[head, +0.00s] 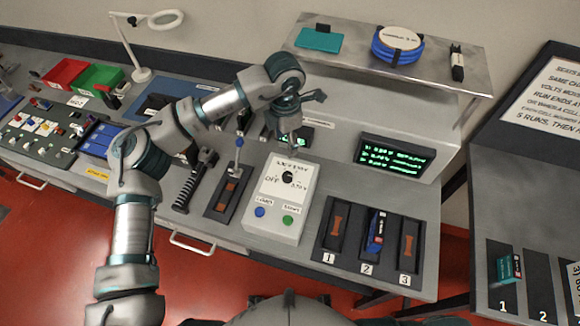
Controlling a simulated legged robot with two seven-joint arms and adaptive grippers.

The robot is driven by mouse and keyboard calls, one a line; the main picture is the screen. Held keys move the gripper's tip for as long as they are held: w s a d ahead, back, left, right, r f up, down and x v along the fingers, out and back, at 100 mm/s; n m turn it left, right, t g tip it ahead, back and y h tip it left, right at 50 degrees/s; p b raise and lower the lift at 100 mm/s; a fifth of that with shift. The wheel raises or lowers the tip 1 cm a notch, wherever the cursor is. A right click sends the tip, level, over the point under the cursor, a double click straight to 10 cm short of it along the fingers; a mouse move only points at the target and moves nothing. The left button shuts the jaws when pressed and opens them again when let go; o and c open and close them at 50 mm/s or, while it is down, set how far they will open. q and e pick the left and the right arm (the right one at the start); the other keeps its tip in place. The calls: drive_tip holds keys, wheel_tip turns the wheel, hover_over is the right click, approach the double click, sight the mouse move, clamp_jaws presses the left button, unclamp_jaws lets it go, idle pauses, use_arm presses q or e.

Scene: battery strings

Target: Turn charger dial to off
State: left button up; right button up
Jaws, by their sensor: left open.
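The charger (266,218) is a pale box on the bench, with a blue button and a green button on its lower front. Its black dial (287,177) sits on a white face with "OFF" printed at the left, another label at the right and one above. I cannot tell for sure which label the dial points to. My left gripper (304,122) is open and empty, above and beyond the dial, apart from it. My right gripper is not in view.
A row of numbered slots (333,261) lies right of the charger, with a blue battery (376,231) in slot 2. A green-text display (395,156) stands behind. A lever slot (228,192) and a black-handled tool (194,182) lie to the left.

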sight(287, 175)
use_arm(q)
drive_tip(key=f, duration=1.5)
drive_tip(key=shift+s+d+p, duration=0.25)
drive_tip(key=shift+d+p, duration=0.05)
drive_tip(key=shift+p, duration=0.05)
drive_tip(key=shift+a+f, duration=0.2)
drive_tip(key=shift+f, duration=0.2)
drive_tip(key=shift+a, duration=0.15)
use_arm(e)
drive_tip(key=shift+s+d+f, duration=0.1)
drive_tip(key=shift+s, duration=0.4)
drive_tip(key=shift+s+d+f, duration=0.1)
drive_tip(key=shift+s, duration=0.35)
use_arm(q)
drive_tip(key=shift+c, duration=0.7)
clamp_jaws()
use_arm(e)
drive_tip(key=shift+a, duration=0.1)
